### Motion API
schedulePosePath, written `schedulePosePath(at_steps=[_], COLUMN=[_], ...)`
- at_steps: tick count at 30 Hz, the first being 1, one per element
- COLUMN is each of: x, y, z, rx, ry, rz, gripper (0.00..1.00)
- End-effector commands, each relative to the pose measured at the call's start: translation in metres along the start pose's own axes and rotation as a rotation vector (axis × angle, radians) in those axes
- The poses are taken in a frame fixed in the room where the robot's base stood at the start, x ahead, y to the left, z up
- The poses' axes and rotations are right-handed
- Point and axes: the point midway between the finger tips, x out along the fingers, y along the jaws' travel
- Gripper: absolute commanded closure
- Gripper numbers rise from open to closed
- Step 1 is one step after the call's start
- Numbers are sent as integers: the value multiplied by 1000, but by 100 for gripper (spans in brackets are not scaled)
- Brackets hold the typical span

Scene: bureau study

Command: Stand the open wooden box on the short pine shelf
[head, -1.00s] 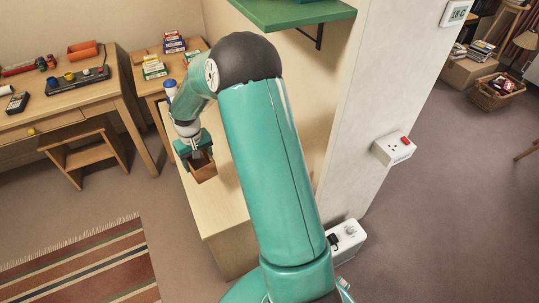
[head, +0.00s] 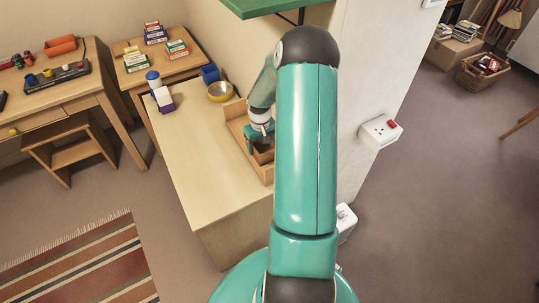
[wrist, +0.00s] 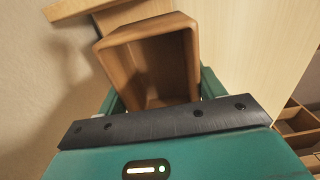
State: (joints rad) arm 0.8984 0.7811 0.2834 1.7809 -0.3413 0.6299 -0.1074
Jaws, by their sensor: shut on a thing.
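The open wooden box (wrist: 152,65) is brown, with its hollow facing the wrist camera. My gripper (head: 260,143) is shut on it. In the head view the box (head: 264,155) shows only in part below the gripper, beside my arm. A low light-wood piece with a raised edge (head: 237,113), seemingly the short pine shelf, stands on the pale cabinet top against the wall. The box is over or at this piece; I cannot tell whether they touch. My arm hides the piece's right part.
The pale cabinet top (head: 200,170) is bare in its front and middle. A green wall shelf (head: 265,6) hangs above.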

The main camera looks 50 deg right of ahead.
Motion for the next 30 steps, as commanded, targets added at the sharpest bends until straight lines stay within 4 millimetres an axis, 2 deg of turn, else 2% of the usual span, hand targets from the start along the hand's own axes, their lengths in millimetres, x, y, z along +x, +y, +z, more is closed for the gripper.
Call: schedulePosePath(at_steps=[3,6,11,17,29,30], x=[20,27,38,67,73,72], y=[16,23,31,32,32,32], z=[5,7,10,11,11,11], rx=[3,2,2,-1,0,1], ry=[-1,2,1,0,2,2], rz=[-1,0,0,0,1,1], gripper=[61,61,61,61,61,24])
